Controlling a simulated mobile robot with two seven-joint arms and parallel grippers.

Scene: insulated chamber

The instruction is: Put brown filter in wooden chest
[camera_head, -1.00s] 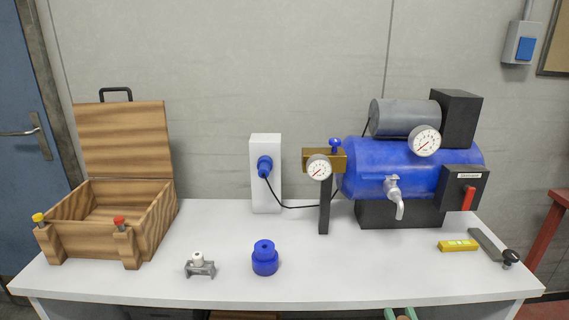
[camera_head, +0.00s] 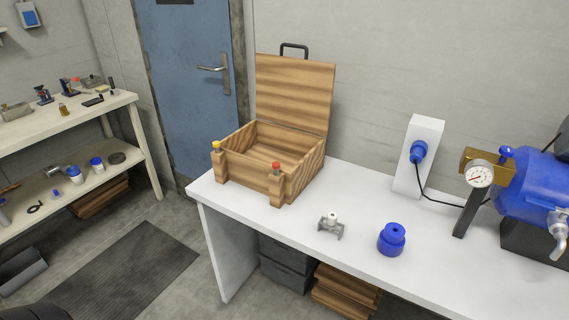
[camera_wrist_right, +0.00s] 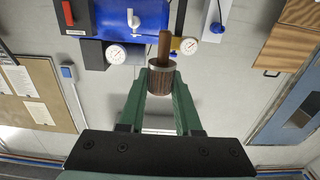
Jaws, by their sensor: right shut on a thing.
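The wooden chest (camera_head: 235,178) stands on the left end of the white table in the head view, with its lid raised and its inside visible and empty. Part of its wood shows at the right edge of the right wrist view (camera_wrist_right: 290,42). The brown filter (camera_wrist_right: 162,86) is in the right wrist view, a brown ribbed cylinder with a grey band and a narrower brown stem. My right gripper (camera_wrist_right: 163,78) is shut on it, with one green finger on each side. Neither gripper shows in the head view.
On the white table (camera_head: 345,190) are a small grey bracket (camera_head: 330,228), a blue cylindrical part (camera_head: 391,240), a white socket box (camera_head: 418,165), a gauge (camera_head: 480,176) and a blue tank (camera_head: 530,188). A shelf (camera_head: 60,130) with several items stands left. Floor is open between.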

